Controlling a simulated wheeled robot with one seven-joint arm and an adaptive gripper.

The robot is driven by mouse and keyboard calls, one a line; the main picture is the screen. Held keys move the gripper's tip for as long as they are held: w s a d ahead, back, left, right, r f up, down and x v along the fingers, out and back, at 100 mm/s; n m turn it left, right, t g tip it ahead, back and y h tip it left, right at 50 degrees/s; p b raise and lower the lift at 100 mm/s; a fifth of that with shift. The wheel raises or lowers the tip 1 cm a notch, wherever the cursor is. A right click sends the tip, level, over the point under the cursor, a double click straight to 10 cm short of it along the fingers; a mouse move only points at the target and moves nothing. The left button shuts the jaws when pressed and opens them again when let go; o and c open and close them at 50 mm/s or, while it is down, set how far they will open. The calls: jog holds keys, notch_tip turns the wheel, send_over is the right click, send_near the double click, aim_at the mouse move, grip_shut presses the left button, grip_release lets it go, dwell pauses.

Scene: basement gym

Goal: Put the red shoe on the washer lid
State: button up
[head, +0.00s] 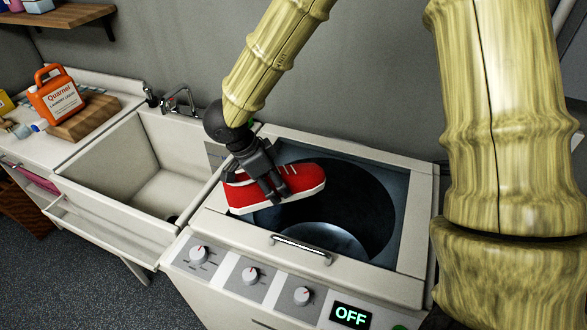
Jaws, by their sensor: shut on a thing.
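The red shoe (302,180) has a white sole and shows over the left part of the washer lid (366,275), toe to the right. My gripper (275,192) is shut on the red shoe from above, its fingers across the shoe's side. The lid has a pale frame, a dark glass window and a metal handle (300,249) at its front edge. It appears closed. Whether the sole touches the lid or hangs just above it, I cannot tell. The far side of the shoe is hidden by my gripper.
A utility sink (160,180) with a faucet (180,99) is left of the washer. An orange detergent jug (56,97) stands on the counter beyond it. Knobs and an OFF display (350,316) line the washer's front. The wall is close behind. The lid's right part is clear.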

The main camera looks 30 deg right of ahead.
jog(key=w+d, duration=0.1)
jog(key=d, duration=0.1)
jog(key=w+d+p, duration=0.1)
jog(key=w+d, duration=0.1)
jog(key=d, duration=0.1)
jog(key=w+d+p, duration=0.1)
jog(key=d, duration=0.1)
jog(key=shift+w+d+f, duration=0.35)
jog(key=shift+d+f, duration=0.05)
jog(key=shift+f+p, duration=0.9)
jog(key=shift+f, duration=0.85)
jog(key=shift+f, duration=0.1)
jog(key=o, duration=1.2)
jog(key=b+v, duration=0.2)
jog(key=v, duration=1)
jog(key=shift+s+a, duration=0.1)
